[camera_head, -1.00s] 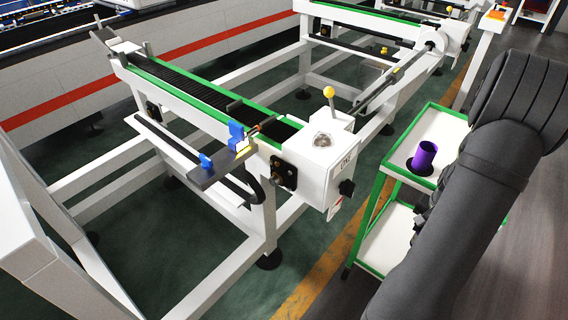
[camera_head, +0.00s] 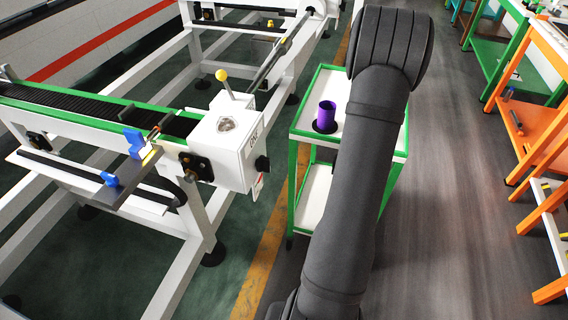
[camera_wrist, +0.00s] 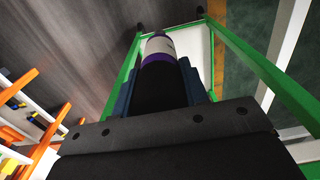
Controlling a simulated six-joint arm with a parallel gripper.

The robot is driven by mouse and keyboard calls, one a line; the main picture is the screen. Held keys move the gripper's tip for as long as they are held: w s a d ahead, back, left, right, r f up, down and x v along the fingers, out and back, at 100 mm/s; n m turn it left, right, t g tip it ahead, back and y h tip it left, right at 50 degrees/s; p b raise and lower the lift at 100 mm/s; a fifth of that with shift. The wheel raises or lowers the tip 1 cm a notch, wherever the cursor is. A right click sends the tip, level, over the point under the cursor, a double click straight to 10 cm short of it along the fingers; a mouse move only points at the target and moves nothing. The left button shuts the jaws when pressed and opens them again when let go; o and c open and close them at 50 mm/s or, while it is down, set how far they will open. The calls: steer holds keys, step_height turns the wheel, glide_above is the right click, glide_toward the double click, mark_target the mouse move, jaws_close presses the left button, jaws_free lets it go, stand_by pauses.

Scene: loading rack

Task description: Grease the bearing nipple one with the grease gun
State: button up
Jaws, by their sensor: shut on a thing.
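In the wrist view my gripper (camera_wrist: 160,82) is shut on a dark cylinder with a purple band and a pale part at its far end, seemingly the grease gun (camera_wrist: 157,48). Its tip is not clear. In the head view my gripper and the held thing are hidden behind my dark arm. Another dark bearing (camera_head: 38,141) sits further left on the frame. I cannot tell which carries nipple one; both are apart from my arm.
A green cart (camera_head: 296,150) with white shelves stands right of the rack, partly behind my arm. An open purple tube (camera_head: 326,116) stands on its top. A yellow-knobbed lever (camera_head: 223,78) rises from the white box (camera_head: 228,150). Orange shelving (camera_head: 540,150) stands right; grey floor between is clear.

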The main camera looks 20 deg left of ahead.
steer(key=shift+a+r, duration=0.1)
steer(key=s+a+r+n+h, duration=0.25)
steer(key=a+r+n, duration=0.25)
steer(key=a+r, duration=1.2)
steer(key=s+a+r+n+t, duration=0.2)
steer(key=s+a+r, duration=0.45)
steer(key=r, duration=0.25)
steer(key=s+a+r+n+t, duration=0.1)
steer(key=s+a+r+n, duration=0.2)
steer(key=s+a+r, duration=0.5)
steer(key=s+a+n+t+y, duration=0.2)
steer(key=s+a+n+t, duration=0.2)
steer(key=s+a+n, duration=0.4)
steer(key=s+a, duration=0.3)
steer(key=s, duration=0.2)
steer(key=shift+s+a+f, duration=0.2)
steer(key=shift+s+f, duration=0.05)
steer(key=shift+f, duration=0.1)
steer(key=shift+y, duration=0.25)
